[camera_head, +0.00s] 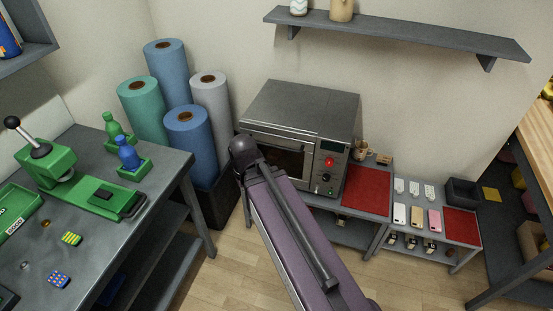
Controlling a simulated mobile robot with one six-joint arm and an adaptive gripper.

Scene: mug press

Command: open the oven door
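The oven (305,103) is a grey metal box standing on a low table near the wall. Its door (288,158), with a dark window, is on the front left and looks shut. The control panel (329,172), with a red button and dark knobs, is on the front right. My arm rises from the bottom of the view and crosses in front of the oven, covering the door's lower left part. The door handle cannot be made out clearly. My gripper does not show, so its place relative to the door cannot be told.
A red mat (367,187) lies right of the oven, with a brown cup (361,150) behind it. A workbench (160,165) with a green press (50,165) stands at left. Fabric rolls (188,135) stand in a dark bin (213,205) left of the oven. A shelf (400,33) hangs above.

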